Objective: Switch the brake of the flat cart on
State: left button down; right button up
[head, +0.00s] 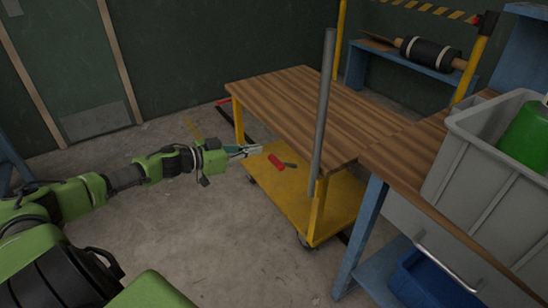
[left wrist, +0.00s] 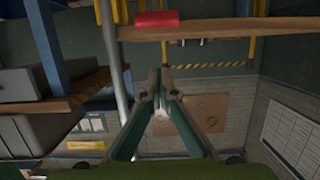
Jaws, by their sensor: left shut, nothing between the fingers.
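The flat cart (head: 258,92) has a wooden top, yellow posts and a yellow lower deck. A red handle (head: 277,162) with a short dark part, which looks like the brake lever, is at the cart's near side. The red handle (left wrist: 155,19) also shows at the top of the left wrist view, beyond the fingertips. My left gripper (head: 260,149) is shut and empty, just left of and slightly above the red handle in the head view. Its closed fingers (left wrist: 162,75) point ahead in the wrist view. My right gripper is not in view.
A grey upright pole (head: 323,105) stands right of the handle. A blue-legged workbench (head: 366,225) with a grey bin (head: 440,190) closes off the right. A blue shelf (head: 410,60) holds a dark roller behind. The floor (head: 200,225) left of the cart is clear.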

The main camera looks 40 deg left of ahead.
pick_arm(q)
jog(key=w, duration=0.1)
jog(key=b, duration=0.2)
send_over(274, 161)
jog(key=w, duration=0.2)
jog(key=shift+d+f, duration=0.25)
jog(key=shift+f, duration=0.4)
jog(key=shift+d+f, duration=0.2)
jog(key=shift+f, duration=0.4)
jog(key=shift+s+a+f+b, duration=0.15)
jog(key=shift+s+f+b, duration=0.15)
jog(key=shift+f, duration=0.3)
jog(key=shift+s+a+f+b, duration=0.1)
jog(key=shift+s+f+b, duration=0.15)
jog(key=shift+f, duration=0.3)
jog(key=shift+s+a+f, duration=0.15)
jog(key=shift+s+f, duration=0.35)
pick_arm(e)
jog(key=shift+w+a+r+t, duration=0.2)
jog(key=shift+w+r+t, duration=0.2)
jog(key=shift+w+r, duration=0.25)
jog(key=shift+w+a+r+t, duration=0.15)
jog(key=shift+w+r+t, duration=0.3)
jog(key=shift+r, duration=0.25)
pick_arm(q)
jog(key=shift+b, duration=0.3)
